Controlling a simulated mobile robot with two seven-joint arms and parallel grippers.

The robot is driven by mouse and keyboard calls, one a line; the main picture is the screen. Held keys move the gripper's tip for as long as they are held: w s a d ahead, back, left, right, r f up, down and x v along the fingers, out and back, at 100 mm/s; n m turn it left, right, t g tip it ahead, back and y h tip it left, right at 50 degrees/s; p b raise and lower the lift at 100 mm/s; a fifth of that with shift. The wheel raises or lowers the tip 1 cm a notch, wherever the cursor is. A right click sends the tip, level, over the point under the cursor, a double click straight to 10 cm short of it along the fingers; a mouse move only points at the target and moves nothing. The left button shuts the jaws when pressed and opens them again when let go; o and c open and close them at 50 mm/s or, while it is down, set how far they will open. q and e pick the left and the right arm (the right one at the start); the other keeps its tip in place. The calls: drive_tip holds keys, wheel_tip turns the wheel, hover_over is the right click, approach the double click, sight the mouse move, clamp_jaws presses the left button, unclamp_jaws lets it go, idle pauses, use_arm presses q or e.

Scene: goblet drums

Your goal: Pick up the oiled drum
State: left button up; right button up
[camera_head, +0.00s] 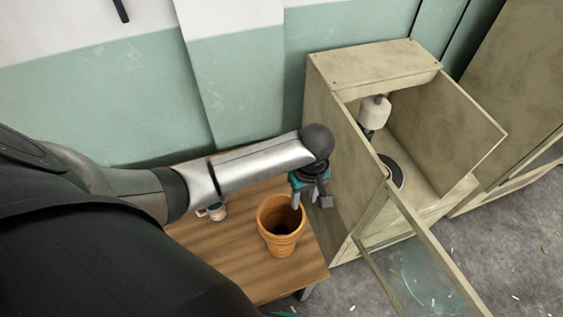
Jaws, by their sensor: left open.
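One orange-brown drum (277,242) stands upright on the wooden table, its wide dark open top facing up. I take it as the oiled drum; no other drum is clearly visible. My left gripper (311,204) is open and empty, pointing down just right of the drum's rim, near the cabinet side. Its fingers appear apart from the drum, but the exact gap in depth is hard to tell. My right gripper is not seen.
A small light cup (217,212) sits on the table (235,262), partly hidden by my left arm. A beige cabinet (333,165) stands close right, its doors open, with a white object (374,113) and a dark disc inside. Debris dots the grey floor (525,250).

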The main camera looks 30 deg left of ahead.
sight(302, 208)
use_arm(q)
wheel_tip(302, 208, down, 2)
drive_tip(key=shift+f, duration=0.15)
drive_tip(key=shift+w+f, duration=0.1)
drive_tip(key=shift+f, duration=0.25)
drive_tip(key=f, duration=0.1)
drive_tip(key=f+b, duration=0.1)
drive_tip(key=f, duration=0.1)
drive_tip(key=shift+w+a+f, duration=0.1)
drive_tip(key=shift+a+f, duration=0.05)
drive_tip(key=shift+a, duration=0.05)
drive_tip(key=shift+f, duration=0.45)
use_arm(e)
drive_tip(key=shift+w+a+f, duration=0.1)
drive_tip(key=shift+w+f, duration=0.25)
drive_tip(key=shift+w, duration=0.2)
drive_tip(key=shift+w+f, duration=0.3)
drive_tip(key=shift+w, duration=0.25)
use_arm(q)
drive_tip(key=shift+c, duration=0.4)
clamp_jaws()
drive_tip(key=shift+w+r, duration=0.1)
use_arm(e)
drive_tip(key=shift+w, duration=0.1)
